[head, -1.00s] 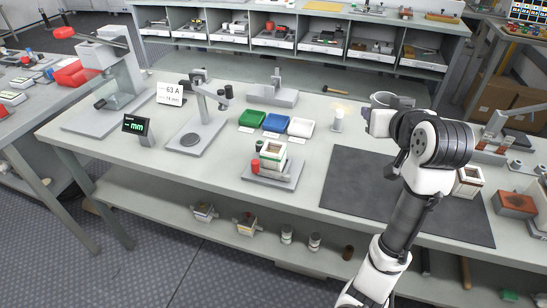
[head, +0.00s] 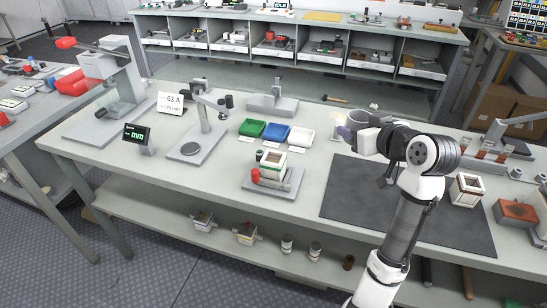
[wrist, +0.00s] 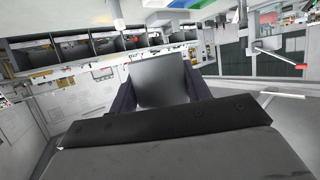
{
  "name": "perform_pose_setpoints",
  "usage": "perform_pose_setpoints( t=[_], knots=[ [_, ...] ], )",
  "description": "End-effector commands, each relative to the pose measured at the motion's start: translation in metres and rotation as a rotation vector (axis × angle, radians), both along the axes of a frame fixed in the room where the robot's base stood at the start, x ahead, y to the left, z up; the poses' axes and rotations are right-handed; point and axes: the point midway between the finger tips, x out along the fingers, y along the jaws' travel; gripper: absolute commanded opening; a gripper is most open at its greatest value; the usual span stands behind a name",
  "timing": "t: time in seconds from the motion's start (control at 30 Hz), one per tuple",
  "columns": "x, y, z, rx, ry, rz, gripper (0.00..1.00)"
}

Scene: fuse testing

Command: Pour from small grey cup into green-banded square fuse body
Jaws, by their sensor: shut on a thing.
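The small grey cup (head: 356,119) is held in my gripper (head: 350,134) above the table, near the back edge of the dark mat. It is partly hidden by the gripper, and its contents are not visible. In the wrist view the cup's grey wall (wrist: 160,80) fills the gap between the two dark fingers. The green-banded square fuse body (head: 272,160) stands upright, open top up, on a grey fixture left of the gripper. Clear space separates it from the cup.
The grey fixture (head: 287,188) has a red knob (head: 255,175) in front. Green, blue and white trays (head: 300,136) lie behind it. A second square body with a dark red band (head: 467,190) stands right of the mat (head: 350,200). A press stand (head: 207,135) is at left.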

Motion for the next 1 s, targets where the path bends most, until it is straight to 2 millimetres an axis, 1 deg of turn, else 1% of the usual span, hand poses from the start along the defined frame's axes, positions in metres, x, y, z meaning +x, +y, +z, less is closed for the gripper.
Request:
perform_pose_setpoints(
  t=[0.03,0.2,0.4,0.5,0.6,0.7,0.83,1.0],
  knots=[
    [0.006,0.006,-0.011,0.005,0.005,0.072,0.22],
    [0.018,0.033,-0.043,0.004,0.005,0.341,0.22],
    [0.022,0.060,-0.080,0.004,0.005,0.660,0.22],
    [0.021,0.068,-0.094,0.004,0.004,0.787,0.22],
    [0.019,0.073,-0.105,0.001,0.002,0.879,0.22],
    [0.017,0.076,-0.112,0.000,0.001,0.937,0.22],
    [0.016,0.077,-0.116,0.000,0.000,0.969,0.22],
    [0.016,0.078,-0.116,0.000,-0.002,0.975,0.22]
  ],
)
